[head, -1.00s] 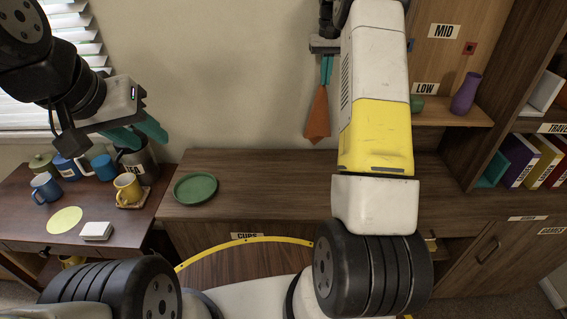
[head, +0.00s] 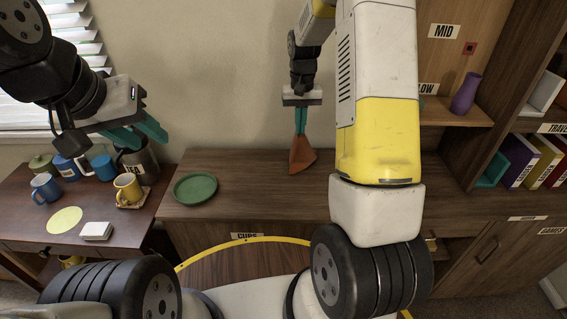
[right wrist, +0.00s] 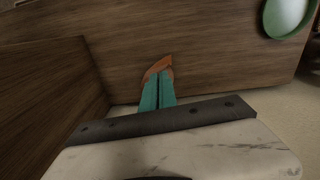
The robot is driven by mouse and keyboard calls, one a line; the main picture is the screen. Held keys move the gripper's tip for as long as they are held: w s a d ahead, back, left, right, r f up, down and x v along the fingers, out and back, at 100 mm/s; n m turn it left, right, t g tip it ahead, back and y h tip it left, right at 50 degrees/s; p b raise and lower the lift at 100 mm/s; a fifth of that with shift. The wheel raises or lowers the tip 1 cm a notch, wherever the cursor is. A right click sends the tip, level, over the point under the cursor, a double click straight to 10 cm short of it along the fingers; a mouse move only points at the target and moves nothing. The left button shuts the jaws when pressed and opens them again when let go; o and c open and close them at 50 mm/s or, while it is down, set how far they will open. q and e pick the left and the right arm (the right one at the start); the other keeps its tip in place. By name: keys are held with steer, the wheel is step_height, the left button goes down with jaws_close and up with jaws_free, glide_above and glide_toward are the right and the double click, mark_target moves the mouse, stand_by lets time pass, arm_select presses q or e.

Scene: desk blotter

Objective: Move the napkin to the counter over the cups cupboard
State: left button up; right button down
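The orange-brown napkin (head: 302,156) hangs from my right gripper (head: 300,122) in the head view, its lower end close to the wooden counter top. My right gripper's teal fingers are shut on the napkin, which also shows at the fingertips in the right wrist view (right wrist: 158,66). The counter (head: 258,190) over the cupboard labelled CUPS (head: 247,236) spreads below it. Whether the napkin touches the counter is not clear. My left gripper (head: 150,134) is at the upper left, near the mugs and the TEA canister, with its two teal fingers apart and nothing seen between them.
A green plate (head: 195,188) lies on the counter's left part. Mugs, including a yellow one (head: 128,187), and a TEA canister (head: 139,162) crowd the desk at left. A shelf with a purple vase (head: 466,93) stands at right. The counter's middle is clear.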

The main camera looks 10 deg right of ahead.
steer(key=s+a+f, duration=0.4)
steer(key=f, duration=0.1)
steer(key=s+a+f, duration=0.4)
steer(key=a+f, duration=0.1)
steer(key=f, duration=0.1)
steer(key=s+a+f, duration=0.4)
steer(key=s+f, duration=0.1)
steer(key=f, duration=0.1)
steer(key=shift+s+a+f, duration=0.1)
steer(key=shift+a, duration=0.25)
steer(key=c, duration=1.2)
jaws_free()
steer(key=shift+s+a+r+p, duration=0.2)
steer(key=shift+r+p, duration=0.1)
steer(key=shift+r, duration=0.35)
steer(key=shift+s+a+r+p, duration=0.15)
steer(key=shift+r+p, duration=0.1)
steer(key=shift+r, duration=0.35)
step_height(320, 180, up, 8)
steer(key=s+a, duration=0.2)
steer(key=shift+s+a+f, duration=0.15)
steer(key=shift+f, duration=0.05)
